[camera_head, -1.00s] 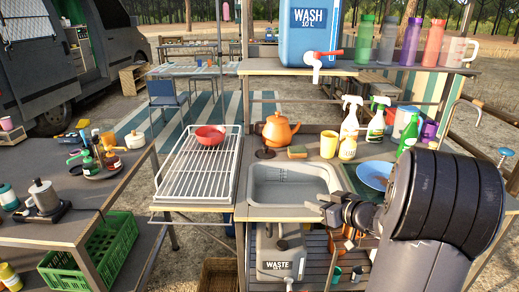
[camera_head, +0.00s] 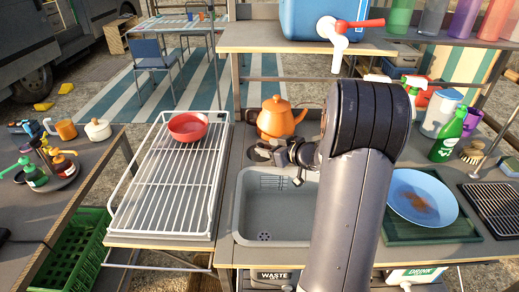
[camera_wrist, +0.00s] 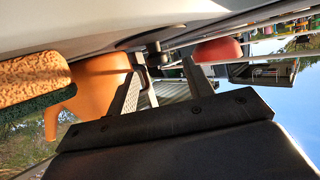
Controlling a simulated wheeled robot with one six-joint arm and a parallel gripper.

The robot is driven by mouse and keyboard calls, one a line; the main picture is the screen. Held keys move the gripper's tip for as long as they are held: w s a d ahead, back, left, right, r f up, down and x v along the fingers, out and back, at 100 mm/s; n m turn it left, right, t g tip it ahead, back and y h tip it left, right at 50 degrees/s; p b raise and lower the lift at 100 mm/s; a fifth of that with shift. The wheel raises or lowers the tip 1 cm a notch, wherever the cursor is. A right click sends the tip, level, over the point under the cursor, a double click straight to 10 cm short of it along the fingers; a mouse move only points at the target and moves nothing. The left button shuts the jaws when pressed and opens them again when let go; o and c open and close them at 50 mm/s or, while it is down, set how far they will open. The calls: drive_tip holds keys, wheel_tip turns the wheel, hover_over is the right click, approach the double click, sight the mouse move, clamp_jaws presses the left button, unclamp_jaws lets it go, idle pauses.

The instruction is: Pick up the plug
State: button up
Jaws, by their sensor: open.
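The dark plug (camera_head: 257,155) lies on the counter behind the sink's back left corner, in front of the orange kettle. It is partly hidden by my gripper in the head view. My gripper (camera_head: 270,151) points left, low over the back edge of the sink, close to the plug. In the tilted wrist view a dark knob and flat disc, which look like the plug (camera_wrist: 155,48), show just beyond the fingertips (camera_wrist: 139,72). The fingers are open with nothing held between them. I cannot tell if they touch the plug.
The orange kettle (camera_head: 277,118) stands close behind my gripper. A sponge (camera_wrist: 32,82) is near it in the wrist view. A red bowl (camera_head: 187,126) sits on the white rack (camera_head: 165,190) at left. The sink basin (camera_head: 265,215) is empty. A shelf (camera_head: 262,42) overhangs the counter's back.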

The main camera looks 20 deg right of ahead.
sight(263, 146)
drive_tip(key=p+x, duration=0.1)
drive_tip(key=x, duration=0.3)
drive_tip(key=shift+w+f, duration=0.25)
drive_tip(key=shift+w, duration=0.1)
drive_tip(key=shift+c, duration=0.6)
drive_tip(key=c, duration=0.9)
drive_tip(key=shift+c, duration=0.2)
